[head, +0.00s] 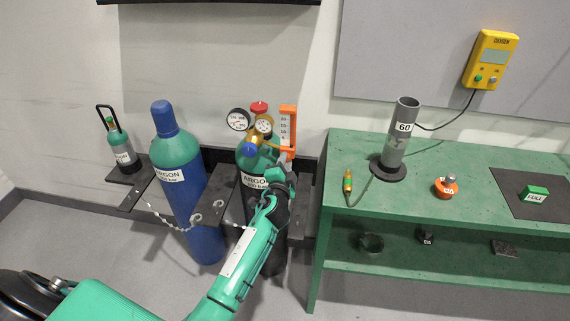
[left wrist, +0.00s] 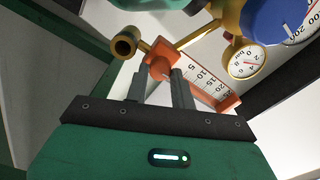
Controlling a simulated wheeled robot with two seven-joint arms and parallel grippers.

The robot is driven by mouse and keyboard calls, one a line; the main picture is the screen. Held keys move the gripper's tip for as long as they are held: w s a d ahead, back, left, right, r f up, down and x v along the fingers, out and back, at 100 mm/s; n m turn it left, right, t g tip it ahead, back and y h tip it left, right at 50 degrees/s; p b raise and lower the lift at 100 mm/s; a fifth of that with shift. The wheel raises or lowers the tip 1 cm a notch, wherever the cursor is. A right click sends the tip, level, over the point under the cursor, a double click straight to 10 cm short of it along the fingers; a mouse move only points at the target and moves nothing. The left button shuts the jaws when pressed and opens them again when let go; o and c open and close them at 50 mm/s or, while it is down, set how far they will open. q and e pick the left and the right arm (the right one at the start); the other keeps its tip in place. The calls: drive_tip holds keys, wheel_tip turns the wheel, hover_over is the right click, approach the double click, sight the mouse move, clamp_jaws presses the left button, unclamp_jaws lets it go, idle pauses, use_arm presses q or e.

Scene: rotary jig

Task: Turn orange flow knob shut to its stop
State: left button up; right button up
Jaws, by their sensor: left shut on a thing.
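The orange flow knob (left wrist: 160,66) sits below the brass regulator body in the left wrist view. My left gripper (left wrist: 160,78) is shut on this knob, one grey finger on each side of it. In the head view my left gripper (head: 278,180) is up against the regulator on the dark cylinder labelled ARGON (head: 254,182); the knob is hidden there. The orange flowmeter with its white scale (head: 287,130) stands beside the knob and also shows in the left wrist view (left wrist: 205,85). My right gripper is out of view.
Close around the gripper are two gauges (head: 238,120), a blue knob (head: 249,149) and a brass outlet (left wrist: 125,45). A blue cylinder (head: 180,185) stands chained at left. A green bench (head: 450,160) at right carries a grey tube (head: 402,135).

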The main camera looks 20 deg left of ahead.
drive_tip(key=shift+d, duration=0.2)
use_arm(q)
drive_tip(key=o, duration=1)
drive_tip(key=b+v, duration=0.2)
drive_tip(key=v, duration=1.1)
drive_tip(key=shift+s+d, duration=0.2)
drive_tip(key=shift+s, duration=0.15)
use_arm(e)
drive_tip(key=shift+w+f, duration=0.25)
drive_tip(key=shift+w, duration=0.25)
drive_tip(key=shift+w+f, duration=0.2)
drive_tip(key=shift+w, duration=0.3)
